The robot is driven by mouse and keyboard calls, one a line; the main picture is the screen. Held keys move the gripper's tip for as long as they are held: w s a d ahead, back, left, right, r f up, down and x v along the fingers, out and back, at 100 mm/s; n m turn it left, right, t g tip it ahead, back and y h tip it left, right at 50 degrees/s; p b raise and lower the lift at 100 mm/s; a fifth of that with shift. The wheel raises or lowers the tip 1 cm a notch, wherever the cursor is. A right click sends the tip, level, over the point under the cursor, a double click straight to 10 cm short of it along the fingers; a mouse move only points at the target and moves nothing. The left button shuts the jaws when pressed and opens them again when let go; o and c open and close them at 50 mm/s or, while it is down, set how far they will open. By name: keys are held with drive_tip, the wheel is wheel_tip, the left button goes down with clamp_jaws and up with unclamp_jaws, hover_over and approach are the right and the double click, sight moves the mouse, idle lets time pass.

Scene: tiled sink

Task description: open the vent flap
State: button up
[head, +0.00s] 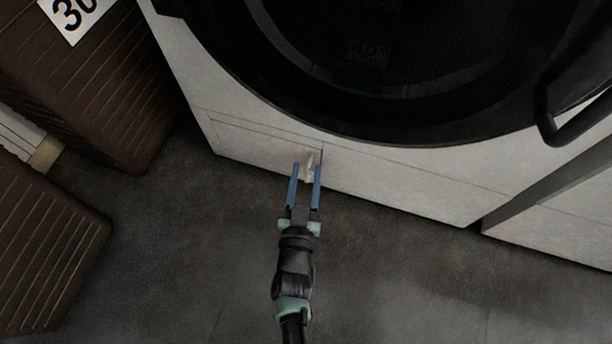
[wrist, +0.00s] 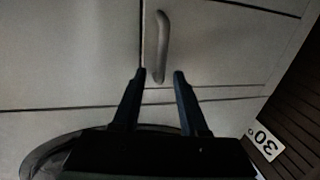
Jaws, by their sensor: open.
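The vent flap (head: 255,143) is a pale rectangular panel low on the front of a white appliance, outlined by thin seams; it looks shut. It also shows in the wrist view (wrist: 225,55). Its small light handle (head: 310,160) is near the flap's right edge in the head view. In the wrist view the handle (wrist: 163,40) is a grey upright bar beside a dark seam. My gripper (head: 306,170) is open with its fingers pointing at the handle. In the wrist view the handle's lower end lies between the fingertips (wrist: 160,73); I cannot tell whether they touch it.
A large round black door (head: 370,70) with a dark handle (head: 548,125) is above the flap. Brown ribbed boxes (head: 95,90) stand at the left, one with a "30" label (head: 75,14). Another white unit (head: 560,215) is at the right. The grey floor (head: 400,280) in front is clear.

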clamp_jaws()
drive_tip(key=shift+a, duration=0.2)
idle(1.3)
